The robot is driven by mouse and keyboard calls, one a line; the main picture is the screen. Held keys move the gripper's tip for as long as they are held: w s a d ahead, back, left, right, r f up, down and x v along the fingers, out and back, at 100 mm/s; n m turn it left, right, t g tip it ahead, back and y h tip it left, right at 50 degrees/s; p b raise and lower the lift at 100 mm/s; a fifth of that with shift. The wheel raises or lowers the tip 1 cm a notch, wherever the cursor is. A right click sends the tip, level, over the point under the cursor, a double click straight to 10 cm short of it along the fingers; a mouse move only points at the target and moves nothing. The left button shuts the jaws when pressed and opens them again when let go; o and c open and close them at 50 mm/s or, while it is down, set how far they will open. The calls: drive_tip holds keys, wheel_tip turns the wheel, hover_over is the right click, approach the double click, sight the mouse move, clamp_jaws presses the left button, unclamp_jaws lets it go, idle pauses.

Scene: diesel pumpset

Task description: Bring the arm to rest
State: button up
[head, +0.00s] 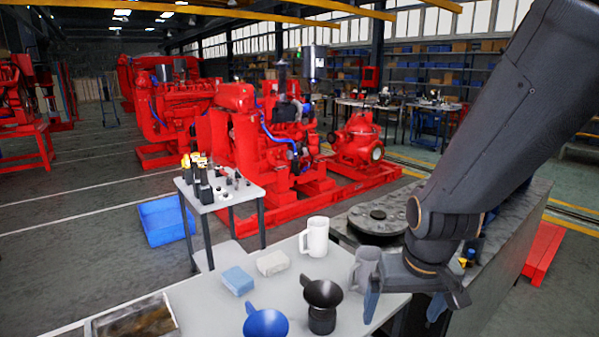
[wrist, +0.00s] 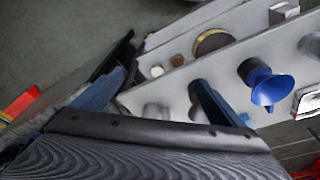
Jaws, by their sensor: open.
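My arm reaches down from the upper right of the head view. My gripper (head: 405,303) hangs over the right end of the light grey table (head: 205,300), pointing down, its two blue fingers apart. Nothing shows between them. In the wrist view the open fingers (wrist: 155,100) also stand wide apart, with grey surface beyond. A grey jug (head: 366,264) stands just left of and behind the gripper in the head view, partly covered by it; I cannot tell whether they touch.
The table also holds a white mug (head: 315,237), a black funnel (head: 322,292), a blue funnel (head: 265,323), a blue sponge (head: 238,280), a whitish block (head: 272,263) and a tray (head: 98,327). A dark bench with a round plate (head: 378,217) stands behind. Open floor lies left.

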wheel_tip(320, 180, down, 11)
drive_tip(key=g+b, duration=0.2)
drive_tip(key=b, duration=0.6)
drive_tip(key=shift+s+a+b, duration=0.15)
drive_tip(key=shift+s+b, duration=0.2)
drive_tip(key=shift+s, duration=0.1)
drive_tip(key=shift+o, duration=0.5)
